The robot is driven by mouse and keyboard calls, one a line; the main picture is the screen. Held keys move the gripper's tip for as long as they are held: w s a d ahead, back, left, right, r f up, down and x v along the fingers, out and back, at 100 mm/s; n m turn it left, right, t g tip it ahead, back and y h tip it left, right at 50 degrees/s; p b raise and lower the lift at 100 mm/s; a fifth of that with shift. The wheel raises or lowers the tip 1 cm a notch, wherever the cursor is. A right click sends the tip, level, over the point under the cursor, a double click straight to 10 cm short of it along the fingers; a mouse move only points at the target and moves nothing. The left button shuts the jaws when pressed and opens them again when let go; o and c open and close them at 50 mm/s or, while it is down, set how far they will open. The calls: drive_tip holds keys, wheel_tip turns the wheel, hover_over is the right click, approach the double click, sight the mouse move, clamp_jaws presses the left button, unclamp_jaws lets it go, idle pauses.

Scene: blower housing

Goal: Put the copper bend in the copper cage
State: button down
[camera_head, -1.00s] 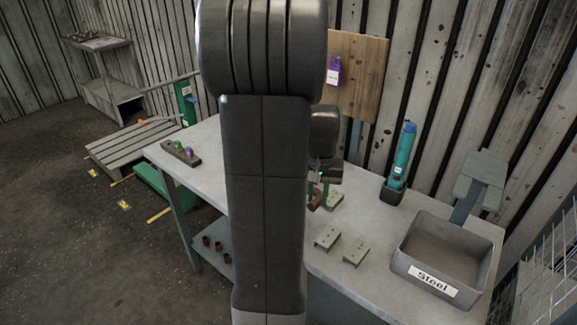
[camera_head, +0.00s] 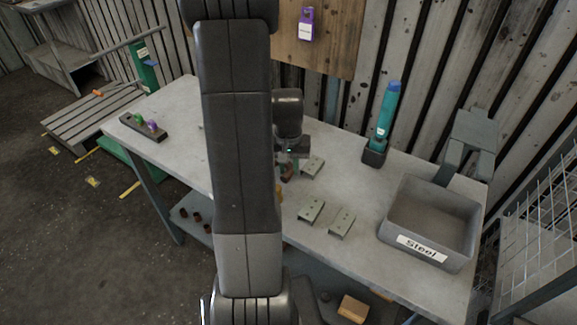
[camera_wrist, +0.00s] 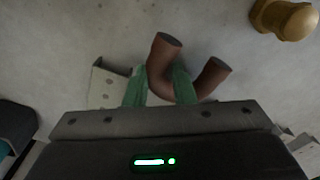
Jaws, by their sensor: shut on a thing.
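The copper bend (camera_wrist: 164,68) is a brown U-shaped pipe, seen in the wrist view between the green fingers of my gripper (camera_wrist: 160,90). My gripper is shut on it. In the head view, my gripper (camera_head: 289,160) is above the worktable, and the bend (camera_head: 287,173) shows small and partly hidden below it. I cannot tell whether the bend touches the tabletop. No copper cage can be made out for sure; a wire mesh cage (camera_head: 540,225) stands at the right edge, without a readable label.
A grey bin marked Steel (camera_head: 432,215) stands at the table's right end. Metal brackets (camera_head: 311,209) lie on the worktable (camera_head: 360,185). A teal bottle-like tool (camera_head: 385,115) stands in a holder behind them. A brass fitting (camera_wrist: 286,18) lies near the bend. A wooden block (camera_head: 353,308) is below.

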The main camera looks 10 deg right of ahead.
drive_tip(key=shift+f, duration=0.3)
drive_tip(key=shift+f, duration=0.15)
drive_tip(key=c, duration=1.5)
unclamp_jaws()
